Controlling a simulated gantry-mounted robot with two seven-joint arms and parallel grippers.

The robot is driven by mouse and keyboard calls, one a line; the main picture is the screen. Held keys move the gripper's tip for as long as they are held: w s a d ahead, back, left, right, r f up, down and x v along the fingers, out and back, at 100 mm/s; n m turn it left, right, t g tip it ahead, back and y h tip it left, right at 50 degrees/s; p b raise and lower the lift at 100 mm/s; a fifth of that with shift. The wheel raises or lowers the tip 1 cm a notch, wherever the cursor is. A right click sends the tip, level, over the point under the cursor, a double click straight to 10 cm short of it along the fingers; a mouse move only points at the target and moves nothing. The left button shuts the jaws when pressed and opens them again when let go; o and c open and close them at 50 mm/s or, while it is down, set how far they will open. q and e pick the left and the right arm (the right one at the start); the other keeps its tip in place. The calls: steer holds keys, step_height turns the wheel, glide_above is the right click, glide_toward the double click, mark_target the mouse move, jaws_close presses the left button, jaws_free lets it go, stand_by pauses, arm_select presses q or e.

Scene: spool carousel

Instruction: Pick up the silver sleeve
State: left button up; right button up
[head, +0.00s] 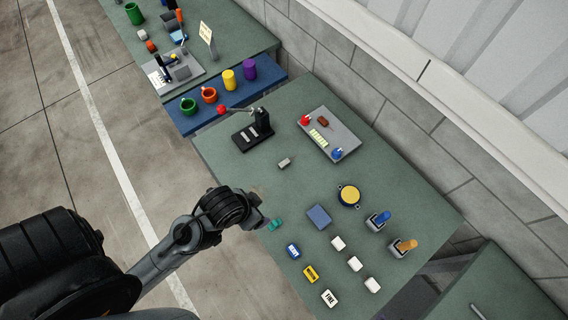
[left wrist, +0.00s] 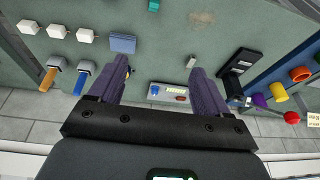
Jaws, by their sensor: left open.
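A small silver-grey piece, which looks like the silver sleeve (head: 284,162), lies on the green table between the black stand and the blue block. In the left wrist view the sleeve (left wrist: 191,62) appears close to the tip of the right-hand finger, outside the grip. My left gripper (left wrist: 158,78) is open, with nothing visible between its dark fingers. In the head view my left wrist is over the table's near left edge, down and left of the sleeve, and its fingers are mostly hidden. My right gripper is not in view.
A teal piece (head: 275,225) lies beside my left wrist. A black stand (head: 253,132), a grey tray (head: 343,139), a blue block (head: 319,216) and a yellow disc (head: 349,196) surround the sleeve. Several white blocks and labelled blocks lie nearer. The table around the sleeve is clear.

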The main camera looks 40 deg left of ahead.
arm_select(q)
steer(key=shift+s+f, duration=0.1)
steer(key=shift+s, duration=0.05)
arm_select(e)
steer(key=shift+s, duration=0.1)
arm_select(q)
steer(key=shift+s, duration=0.1)
steer(key=c, duration=0.4)
steer(key=shift+d, duration=0.1)
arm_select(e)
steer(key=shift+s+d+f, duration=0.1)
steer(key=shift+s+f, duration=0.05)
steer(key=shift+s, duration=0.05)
arm_select(q)
steer(key=shift+d, duration=0.1)
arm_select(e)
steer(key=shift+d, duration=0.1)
